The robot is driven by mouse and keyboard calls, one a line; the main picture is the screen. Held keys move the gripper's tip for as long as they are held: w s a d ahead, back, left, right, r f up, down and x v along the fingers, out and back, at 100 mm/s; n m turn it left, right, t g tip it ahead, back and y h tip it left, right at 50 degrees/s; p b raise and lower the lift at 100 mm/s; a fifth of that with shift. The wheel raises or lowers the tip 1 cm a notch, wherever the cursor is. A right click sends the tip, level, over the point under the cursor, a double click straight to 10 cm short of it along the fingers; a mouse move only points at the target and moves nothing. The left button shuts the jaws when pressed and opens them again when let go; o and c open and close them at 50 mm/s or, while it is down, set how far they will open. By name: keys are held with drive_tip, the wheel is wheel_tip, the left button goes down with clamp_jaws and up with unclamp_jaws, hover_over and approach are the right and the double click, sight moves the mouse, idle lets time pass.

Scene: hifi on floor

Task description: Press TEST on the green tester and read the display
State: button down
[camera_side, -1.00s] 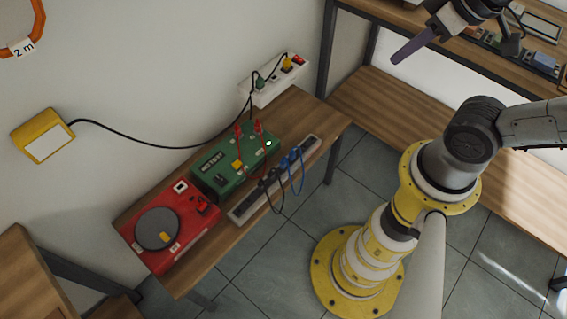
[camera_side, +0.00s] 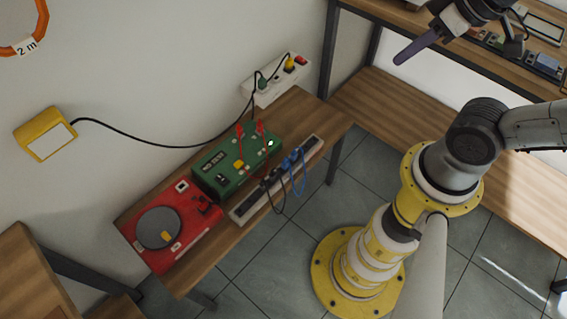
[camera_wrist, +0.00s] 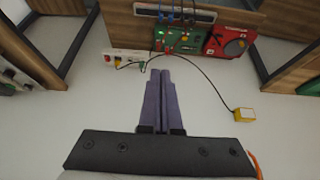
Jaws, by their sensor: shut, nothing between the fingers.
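The green tester (camera_side: 232,177) sits on the narrow wooden bench by the wall. Its dark panel (camera_side: 214,162) carries pale characters too small to read surely. It has a yellow knob or button, red leads plugged in at the back, and a small bright spot near its right end. Which control is TEST I cannot tell. In the wrist view the tester (camera_wrist: 176,40) shows beyond the fingertips. My gripper (camera_side: 398,60) is shut and empty, high at the upper right, well away from the tester. Its purple fingers (camera_wrist: 160,72) lie together in the wrist view.
A red device (camera_side: 185,240) with a grey dial stands left of the tester. A socket strip (camera_side: 240,217) with blue and black cables lies in front. A white power strip (camera_side: 268,90) is behind. A black cable runs to a yellow wall box (camera_side: 38,120).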

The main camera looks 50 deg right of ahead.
drive_tip(key=w+a+r+m+t, duration=0.1)
drive_tip(key=w+r+m+t, duration=0.15)
drive_tip(key=w+r, duration=0.45)
drive_tip(key=w+a+r+m+t, duration=0.1)
drive_tip(key=w+r+m+t, duration=0.2)
drive_tip(key=w, duration=0.9)
drive_tip(key=w+a+f+m+t+y, duration=0.1)
drive_tip(key=w+a+f, duration=0.3)
drive_tip(key=w, duration=0.5)
drive_tip(key=w+a+f+m+t, duration=0.15)
drive_tip(key=w+f, duration=0.35)
drive_tip(key=w, duration=0.5)
drive_tip(key=w+a+f+m+g, duration=0.1)
drive_tip(key=w+a+f, duration=0.1)
drive_tip(key=f, duration=0.9)
drive_tip(key=w+a+f, duration=0.2)
drive_tip(key=a+f, duration=0.1)
drive_tip(key=f, duration=0.7)
drive_tip(key=s+f+g, duration=0.1)
drive_tip(key=s+f, duration=0.2)
drive_tip(key=f, duration=0.3)
drive_tip(key=s+a+f+g, duration=0.1)
drive_tip(key=s+f, duration=0.1)
drive_tip(key=f, duration=0.5)
drive_tip(key=s+a+f+n+g, duration=0.1)
drive_tip(key=s+f, duration=0.2)
drive_tip(key=f, duration=0.3)
drive_tip(key=shift+s+f, duration=0.35)
drive_tip(key=shift+f, duration=0.05)
